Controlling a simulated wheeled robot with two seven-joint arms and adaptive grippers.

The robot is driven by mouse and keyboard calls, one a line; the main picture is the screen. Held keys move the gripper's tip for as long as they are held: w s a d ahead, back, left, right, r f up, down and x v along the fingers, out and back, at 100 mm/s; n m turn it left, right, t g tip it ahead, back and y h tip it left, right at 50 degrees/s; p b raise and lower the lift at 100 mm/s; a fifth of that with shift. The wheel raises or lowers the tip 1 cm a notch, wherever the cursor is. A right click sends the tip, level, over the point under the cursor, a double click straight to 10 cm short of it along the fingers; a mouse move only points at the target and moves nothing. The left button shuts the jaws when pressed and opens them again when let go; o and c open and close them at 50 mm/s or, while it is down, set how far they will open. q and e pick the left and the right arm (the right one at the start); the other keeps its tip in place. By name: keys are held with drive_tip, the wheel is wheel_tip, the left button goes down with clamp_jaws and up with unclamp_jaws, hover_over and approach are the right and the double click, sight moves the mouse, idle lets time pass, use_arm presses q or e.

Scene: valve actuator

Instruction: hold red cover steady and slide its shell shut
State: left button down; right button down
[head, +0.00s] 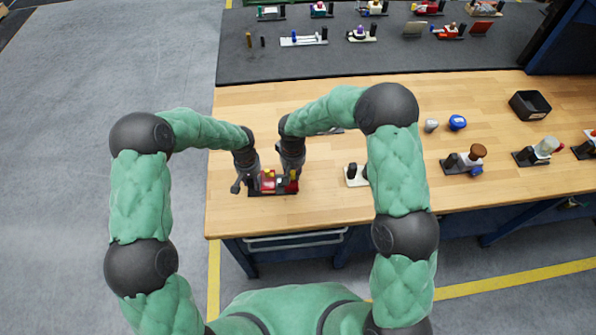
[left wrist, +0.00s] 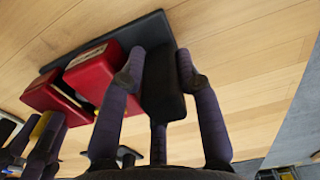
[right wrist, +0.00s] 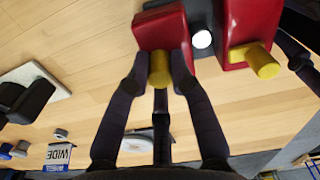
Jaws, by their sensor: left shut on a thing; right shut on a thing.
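The red cover is in two red blocks on a dark base plate (left wrist: 130,35). In the left wrist view, the near red block (left wrist: 96,72) is beside an upright black block (left wrist: 162,98); the far red block (left wrist: 42,94) is further left. My left gripper (left wrist: 160,76) is shut on the black block. In the right wrist view, my right gripper (right wrist: 160,55) is shut on the yellow peg (right wrist: 160,72) of one red block (right wrist: 158,30). The other red block (right wrist: 248,20) has its own yellow peg (right wrist: 264,62). A gap with a white round part (right wrist: 202,39) separates the blocks.
A small pale plate with black parts (head: 354,181) is to the right of the cover. Other assemblies, a blue-topped item (head: 457,122) and a black bin (head: 530,104) stand further right. The wooden table (head: 330,205) in front of the cover is clear.

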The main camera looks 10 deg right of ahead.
use_arm(q)
drive_tip(key=shift+s+f, duration=0.3)
drive_tip(key=shift+s, duration=0.1)
use_arm(e)
drive_tip(key=a, duration=0.3)
drive_tip(key=shift+w+a+r, duration=0.1)
drive_tip(key=shift+w+a, duration=0.05)
drive_tip(key=shift+w, duration=0.1)
use_arm(q)
drive_tip(key=shift+d, duration=0.15)
use_arm(e)
drive_tip(key=shift+a, duration=0.2)
drive_tip(key=c, duration=1.1)
unclamp_jaws()
drive_tip(key=shift+c, duration=0.2)
use_arm(q)
drive_tip(key=shift+w, duration=0.1)
use_arm(e)
wheel_tip(320, 180, up, 12)
drive_tip(key=shift+s, duration=0.15)
